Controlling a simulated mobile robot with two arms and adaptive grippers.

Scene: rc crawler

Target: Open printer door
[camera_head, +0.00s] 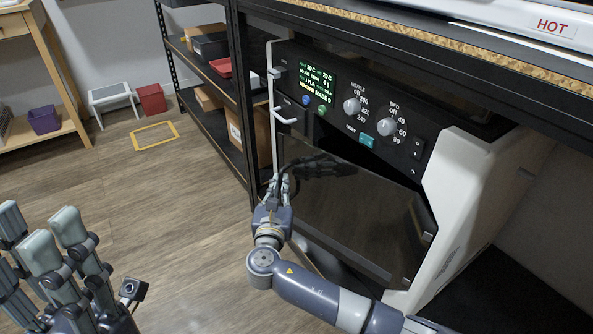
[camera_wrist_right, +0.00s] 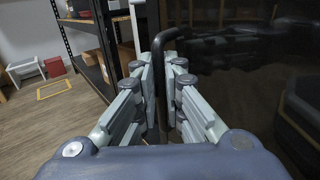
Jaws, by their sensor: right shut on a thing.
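The printer (camera_head: 455,190) stands under the bench, with a white side and a black control panel on top. Its dark glossy door (camera_head: 350,215) is below the panel, and a dark gap shows along the door's upper right edge. My right gripper (camera_head: 279,185) is at the door's left edge. In the right wrist view, my right gripper (camera_wrist_right: 165,95) is shut on the dark vertical bar handle (camera_wrist_right: 158,75), with fingers on both sides of it. The handle's lower end is hidden by the gripper. My left gripper (camera_head: 40,232) is at the lower left, fingers apart, empty.
The control panel (camera_head: 350,105) has a lit screen and knobs. A black shelf rack (camera_head: 205,75) with boxes stands left of the printer. The bench edge (camera_head: 440,45) overhangs the printer. A yellow frame (camera_head: 155,136) lies on the floor, and the wooden floor at left is mostly clear.

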